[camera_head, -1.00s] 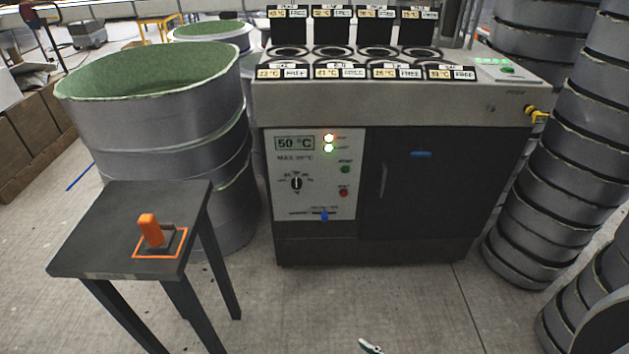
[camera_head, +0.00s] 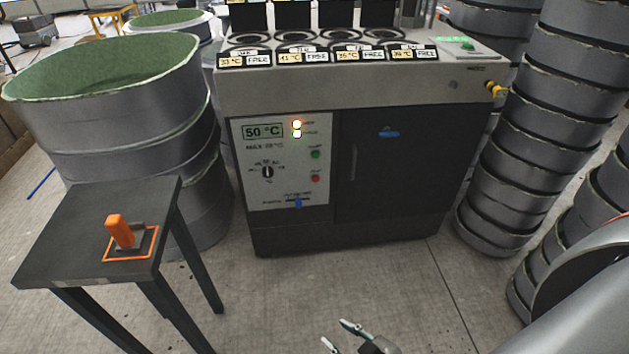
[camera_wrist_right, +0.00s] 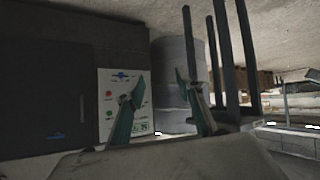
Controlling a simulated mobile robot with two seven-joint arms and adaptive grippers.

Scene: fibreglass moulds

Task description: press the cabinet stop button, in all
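The cabinet (camera_head: 392,190) stands in the middle of the head view with a light control panel (camera_head: 250,190) on its left side. The panel has a small red button (camera_head: 316,178), a green button (camera_head: 316,154) above it, a dial (camera_head: 267,172) and a 50 °C display. In the right wrist view the panel shows upside down, with the red button (camera_wrist_right: 109,94) and green button (camera_wrist_right: 109,113). My right gripper (camera_head: 339,336) is open and empty, low in front of the cabinet and apart from it. Its spread fingers also show in the wrist view (camera_wrist_right: 162,88). My left gripper is not in view.
A dark table (camera_head: 70,228) with an orange-handled switch (camera_head: 120,232) stands at the left. Behind it is a large grey drum (camera_head: 120,115) with a green inside. Stacked grey rings (camera_head: 515,160) stand at the right. The floor before the cabinet is clear.

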